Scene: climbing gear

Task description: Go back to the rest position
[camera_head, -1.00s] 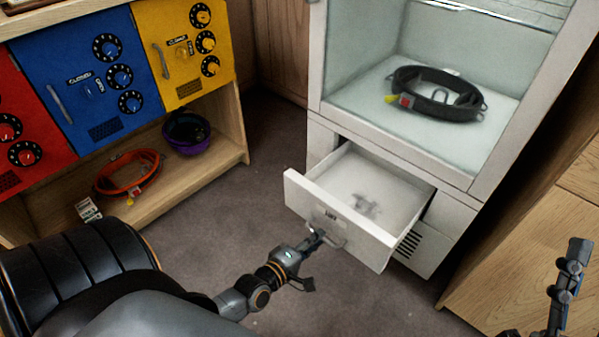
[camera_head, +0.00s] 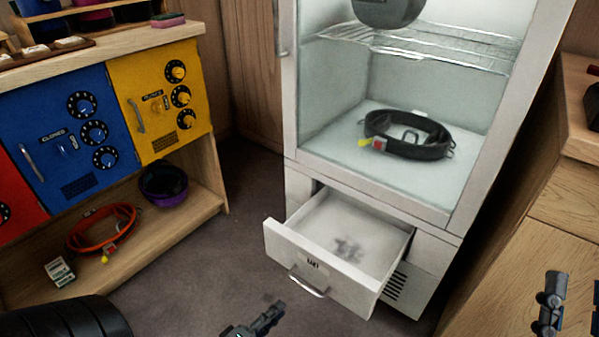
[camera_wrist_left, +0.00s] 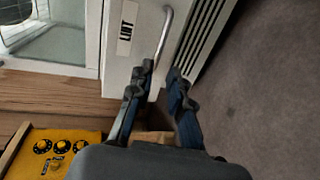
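My left gripper (camera_head: 266,318) is low in the middle of the head view, just in front of the open drawer and apart from its handle. In the left wrist view its two fingers (camera_wrist_left: 160,80) stand apart with nothing held between them. The drawer handle (camera_wrist_left: 164,38) shows just beyond the fingertips there. My right gripper (camera_head: 551,300) is at the lower right edge of the head view, only partly shown; its finger opening cannot be made out.
Floor between is clear.

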